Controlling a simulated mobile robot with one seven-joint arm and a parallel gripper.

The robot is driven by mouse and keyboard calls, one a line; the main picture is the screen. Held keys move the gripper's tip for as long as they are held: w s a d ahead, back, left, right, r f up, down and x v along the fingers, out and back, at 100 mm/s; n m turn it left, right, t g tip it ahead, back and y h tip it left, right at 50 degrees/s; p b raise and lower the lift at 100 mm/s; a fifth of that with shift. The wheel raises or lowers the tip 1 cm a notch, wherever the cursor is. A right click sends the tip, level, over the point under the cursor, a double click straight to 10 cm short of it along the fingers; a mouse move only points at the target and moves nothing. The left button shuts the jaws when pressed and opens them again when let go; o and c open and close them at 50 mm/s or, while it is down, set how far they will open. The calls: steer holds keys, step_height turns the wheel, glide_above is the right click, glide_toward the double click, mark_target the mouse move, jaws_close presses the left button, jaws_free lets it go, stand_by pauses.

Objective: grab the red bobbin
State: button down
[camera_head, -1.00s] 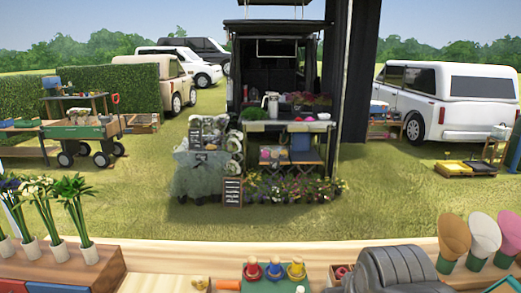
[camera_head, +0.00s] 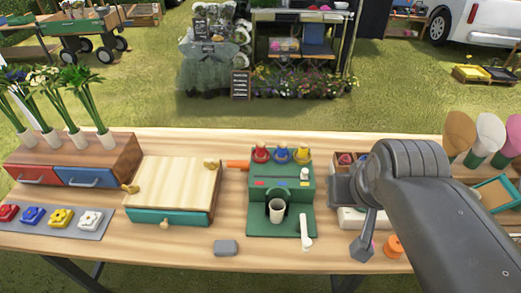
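I cannot tell for certain which thing is the red bobbin. A small orange spool-like piece (camera_head: 393,246) stands on the table just right of my gripper. A red rounded piece (camera_head: 261,154) sits on top of the green machine (camera_head: 265,185), left of a blue piece (camera_head: 282,154) and a yellow piece (camera_head: 302,154). A box (camera_head: 341,186) with small reddish things inside is partly hidden by my arm. My gripper (camera_head: 362,247) hangs over the front right of the table. Its fingers are seen edge-on, so their opening is unclear.
A wooden board on a green drawer box (camera_head: 172,216) stands left of the machine. Red, blue, yellow and white blocks (camera_head: 48,219) lie on a grey mat. A white cup (camera_head: 276,210) stands in the machine. Cone holders (camera_head: 459,132) stand at the right.

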steer(key=c, duration=2.1)
jaws_free()
steer(key=shift+c, duration=0.2)
steer(key=o, duration=1)
steer(key=shift+o, duration=0.2)
steer(key=shift+w, duration=0.1)
